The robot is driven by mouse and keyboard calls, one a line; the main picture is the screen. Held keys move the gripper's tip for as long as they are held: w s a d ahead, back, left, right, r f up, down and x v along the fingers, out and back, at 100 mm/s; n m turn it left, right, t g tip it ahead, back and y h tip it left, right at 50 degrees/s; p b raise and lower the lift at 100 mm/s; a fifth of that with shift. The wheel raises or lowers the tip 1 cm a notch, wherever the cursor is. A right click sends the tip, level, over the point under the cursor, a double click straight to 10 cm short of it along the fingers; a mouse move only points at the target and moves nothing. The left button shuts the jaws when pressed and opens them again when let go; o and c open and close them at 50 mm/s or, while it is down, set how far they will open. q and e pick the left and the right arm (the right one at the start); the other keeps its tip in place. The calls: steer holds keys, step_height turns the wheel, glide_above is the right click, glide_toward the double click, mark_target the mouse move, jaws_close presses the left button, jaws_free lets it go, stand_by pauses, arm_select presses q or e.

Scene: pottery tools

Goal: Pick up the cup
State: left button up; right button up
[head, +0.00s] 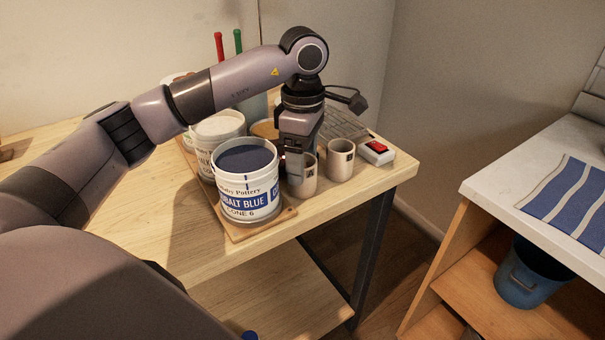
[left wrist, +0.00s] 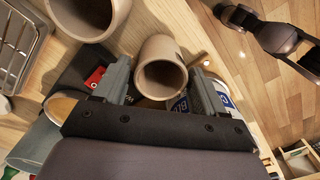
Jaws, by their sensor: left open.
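Two beige cups stand on the wooden table. The left cup (head: 306,182) is close beside the cobalt blue tub; the right cup (head: 341,160) stands to its right. My left gripper (head: 297,172) points down at the left cup and hides part of it. In the left wrist view the open fingers (left wrist: 160,70) have this cup (left wrist: 161,62) between them, with its mouth facing the camera. I cannot tell whether the fingers touch it. The other cup (left wrist: 88,14) lies outside the fingers at the top. A dark arm, apparently my right one, shows at the upper right; its jaws are unclear.
The cobalt blue tub (head: 247,190) stands on a wooden board (head: 286,215), with a white tub (head: 216,128) behind. A grey rack (head: 345,124) and a box with a red switch (head: 377,150) are to the right. The table's front edge is close to the cups.

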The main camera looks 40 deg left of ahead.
arm_select(q)
step_height(320, 180, down, 4)
steer(key=shift+d+f, duration=0.1)
steer(key=shift+f, duration=0.1)
steer(key=shift+r, duration=0.1)
steer(key=c, duration=0.9)
